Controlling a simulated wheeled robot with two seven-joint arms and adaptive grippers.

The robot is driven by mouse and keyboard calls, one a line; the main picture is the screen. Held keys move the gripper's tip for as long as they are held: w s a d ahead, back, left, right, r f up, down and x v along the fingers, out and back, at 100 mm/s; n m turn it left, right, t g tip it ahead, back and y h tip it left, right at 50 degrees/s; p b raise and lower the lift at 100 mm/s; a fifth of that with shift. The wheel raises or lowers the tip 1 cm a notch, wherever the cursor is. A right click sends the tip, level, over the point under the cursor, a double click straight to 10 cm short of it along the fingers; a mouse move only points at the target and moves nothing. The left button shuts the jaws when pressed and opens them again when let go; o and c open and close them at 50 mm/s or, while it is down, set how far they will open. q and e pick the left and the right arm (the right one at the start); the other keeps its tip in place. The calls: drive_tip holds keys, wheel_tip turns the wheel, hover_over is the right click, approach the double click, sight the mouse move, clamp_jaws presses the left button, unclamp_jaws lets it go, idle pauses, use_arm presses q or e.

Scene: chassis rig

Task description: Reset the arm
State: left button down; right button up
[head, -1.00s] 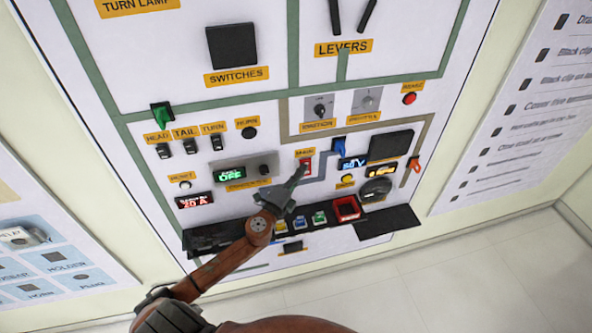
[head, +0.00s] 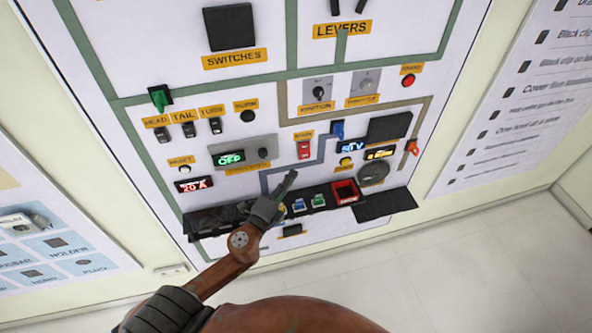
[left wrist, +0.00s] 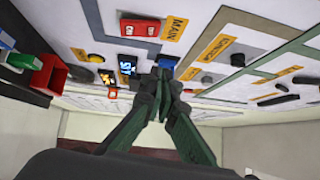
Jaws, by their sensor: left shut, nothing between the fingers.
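My left arm reaches in from the lower left of the head view. My left gripper (head: 289,175) is shut and empty, in front of the panel (head: 340,230) and just below a red rocker switch (head: 303,150). In the left wrist view the green fingers of the gripper (left wrist: 164,75) meet at their tips. The red switch (left wrist: 140,27) beside a MAIN label also shows there, apart from the fingers. My right gripper is not in view.
A dark ledge (head: 375,205) with coloured parts and a red box (head: 346,192) runs along the lower panel. A display reads OFF (head: 230,158). Open floor (head: 480,270) lies at lower right.

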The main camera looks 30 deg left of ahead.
use_arm(q)
drive_tip(key=shift+s+a, duration=0.1)
drive_tip(key=shift+s, duration=0.35)
